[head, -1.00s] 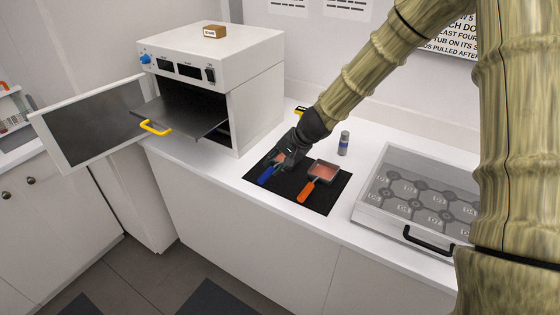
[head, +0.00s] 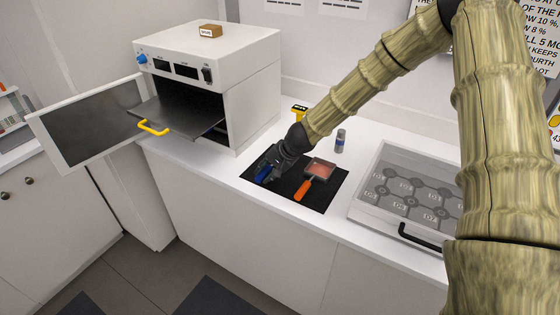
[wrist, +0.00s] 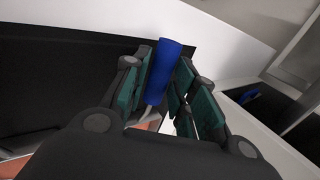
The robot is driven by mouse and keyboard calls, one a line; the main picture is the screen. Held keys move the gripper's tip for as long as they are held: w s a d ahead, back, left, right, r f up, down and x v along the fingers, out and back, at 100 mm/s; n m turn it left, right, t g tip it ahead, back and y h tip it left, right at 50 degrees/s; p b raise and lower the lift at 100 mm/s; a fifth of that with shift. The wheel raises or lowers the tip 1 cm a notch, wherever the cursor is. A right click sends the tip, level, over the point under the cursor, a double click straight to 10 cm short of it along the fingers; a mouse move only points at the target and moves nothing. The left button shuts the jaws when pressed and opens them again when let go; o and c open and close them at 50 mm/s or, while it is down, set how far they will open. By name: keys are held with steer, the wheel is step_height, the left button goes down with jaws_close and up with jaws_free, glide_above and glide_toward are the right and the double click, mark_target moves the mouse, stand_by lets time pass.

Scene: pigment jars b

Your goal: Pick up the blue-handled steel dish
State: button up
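The blue-handled steel dish shows its blue handle (head: 263,174) at the left of the black mat (head: 315,205) on the counter. My gripper (head: 268,169) is low over it and hides most of its pan. In the wrist view, the blue handle (wrist: 170,70) stands between the two green-padded fingers of my gripper (wrist: 163,80). The pads lie close against both sides, so the gripper looks shut on the handle. The dish still appears to be at mat level.
An orange-handled dish (head: 320,168) with reddish contents lies just right on the mat. A small blue-banded jar (head: 340,141) stands behind. A clear-lidded case (head: 368,208) is at right. The oven (head: 255,105) at left has its door open and rack out.

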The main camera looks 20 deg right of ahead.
steer(key=shift+x, duration=1.15)
jaws_close()
steer(key=shift+r, duration=0.1)
